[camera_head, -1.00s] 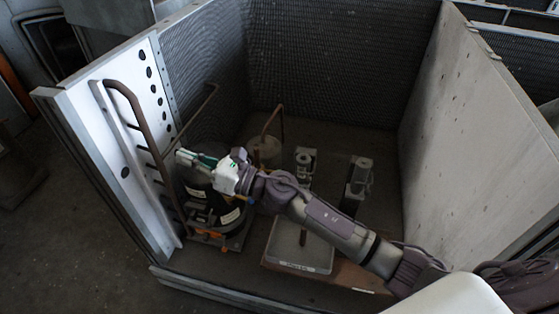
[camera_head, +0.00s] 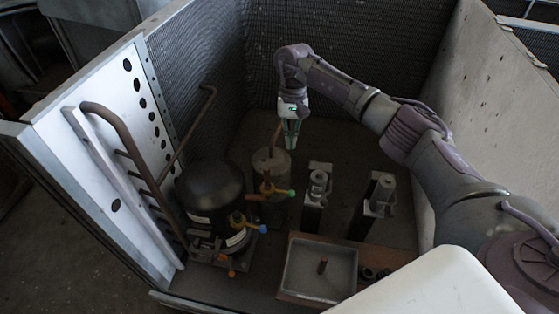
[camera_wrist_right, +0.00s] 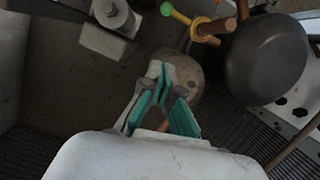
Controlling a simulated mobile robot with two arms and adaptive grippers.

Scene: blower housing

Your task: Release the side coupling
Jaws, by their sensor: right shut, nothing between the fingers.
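A black domed compressor (camera_head: 208,188) stands at the left of the housing. Beside it, a yellow fitting with a green end (camera_head: 273,190) sits on a copper pipe; the wrist view shows it too (camera_wrist_right: 198,22). A second yellow fitting with a blue end (camera_head: 242,222) is at the compressor's front. I cannot tell which is the side coupling. My right gripper (camera_head: 291,142) is shut and empty, pointing down above the grey canister (camera_head: 268,162), apart from both fittings. Its green-padded fingers show in the wrist view (camera_wrist_right: 163,85), with the canister beyond. My left gripper is out of view.
A grey tray (camera_head: 300,290) holding a short dark peg stands at the front. Two metal blocks on dark stands (camera_head: 318,185) (camera_head: 380,190) are to the right. Bent brown pipes (camera_head: 125,135) run along the white left panel. Mesh and grey walls enclose the housing.

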